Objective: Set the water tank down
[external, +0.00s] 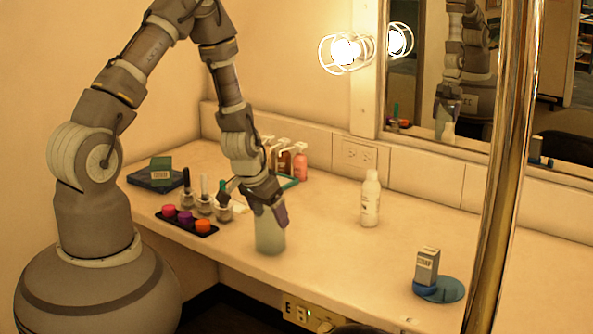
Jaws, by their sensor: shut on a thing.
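The water tank (270,236) is a pale grey-green, translucent upright container near the front edge of the counter. My gripper (270,207) points down over it and is shut on its upper part. The gripper hides the tank's top. The tank's base looks to be at or just above the counter top; I cannot tell whether it touches.
Pump bottles (300,165) stand behind. A white bottle (370,200) and a soap box (427,267) stand to the right. Counter between is clear.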

